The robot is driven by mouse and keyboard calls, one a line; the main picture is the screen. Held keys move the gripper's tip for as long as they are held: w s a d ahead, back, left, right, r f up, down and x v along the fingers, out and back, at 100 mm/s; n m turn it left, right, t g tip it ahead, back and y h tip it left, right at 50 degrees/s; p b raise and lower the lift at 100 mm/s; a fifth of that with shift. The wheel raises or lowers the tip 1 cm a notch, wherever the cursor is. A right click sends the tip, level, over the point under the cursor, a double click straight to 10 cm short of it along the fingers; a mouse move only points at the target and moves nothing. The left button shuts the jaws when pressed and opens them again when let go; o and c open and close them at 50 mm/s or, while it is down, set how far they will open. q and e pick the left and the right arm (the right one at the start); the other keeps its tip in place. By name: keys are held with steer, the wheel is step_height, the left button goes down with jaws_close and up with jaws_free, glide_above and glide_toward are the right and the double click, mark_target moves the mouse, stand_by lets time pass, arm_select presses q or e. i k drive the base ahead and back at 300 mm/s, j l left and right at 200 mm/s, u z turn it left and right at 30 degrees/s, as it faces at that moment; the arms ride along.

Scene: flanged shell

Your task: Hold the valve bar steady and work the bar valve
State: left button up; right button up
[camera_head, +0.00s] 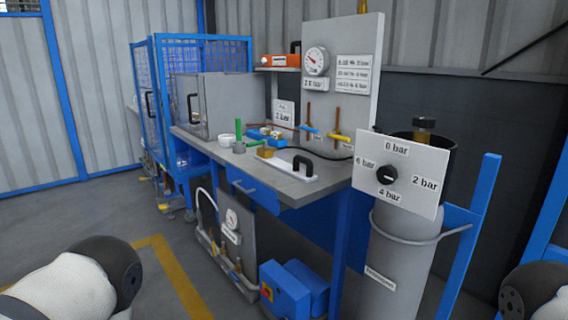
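A white plate (418,190) marked 0, 2, 4 and 6 bar stands at the right, in front of a grey cylinder (395,262). A round black knob (387,174) with a light mark sits at its middle; I cannot tell exactly which number the mark points to. On the upright panel (350,55) behind the bench are a blue lever (311,130) and a yellow lever (337,137) on thin pipes. I cannot tell which part is the valve bar. Neither gripper is in view; only parts of my arms show at the bottom corners.
The grey workbench (262,181) carries a black-handled white plate (287,170), a green upright part (239,137) and small fittings. A round gauge (316,61) is on the panel. Blue boxes (294,290) stand below. A blue mesh cage (178,75) is at the left. Floor at front left is clear.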

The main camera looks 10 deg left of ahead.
mark_target(264, 142)
steer(key=i+j+z, duration=0.4)
steer(key=i+j, duration=0.2)
steer(key=j, duration=0.15)
steer(key=i+j+z, duration=0.2)
steer(key=j, duration=0.25)
